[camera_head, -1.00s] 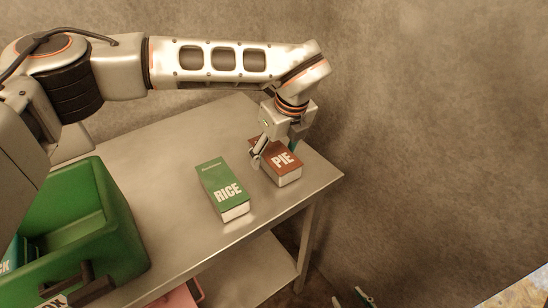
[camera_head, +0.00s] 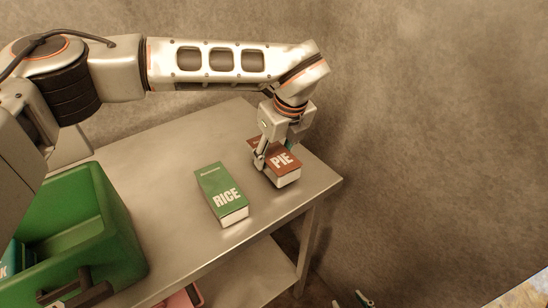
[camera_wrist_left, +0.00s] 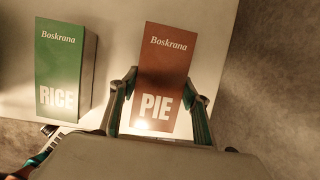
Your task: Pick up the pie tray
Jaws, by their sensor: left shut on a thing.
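The pie tray is a brown-red box marked PIE (camera_head: 289,174), near the right end of the metal table. It also shows in the left wrist view (camera_wrist_left: 164,60), face up. My left gripper (camera_head: 276,157) comes down over it from above and is shut on it, with one finger against each long side, as the left wrist view (camera_wrist_left: 158,98) shows. I cannot tell whether the box is clear of the table top. Fingertips of my right gripper (camera_head: 353,300) show at the bottom edge, low beside the table, apart and empty.
A green RICE box (camera_head: 218,188) lies just left of the pie box with a narrow gap. A green crate (camera_head: 121,223) stands at the left. The metal table (camera_head: 163,170) is bare between them. A wall rises behind and to the right.

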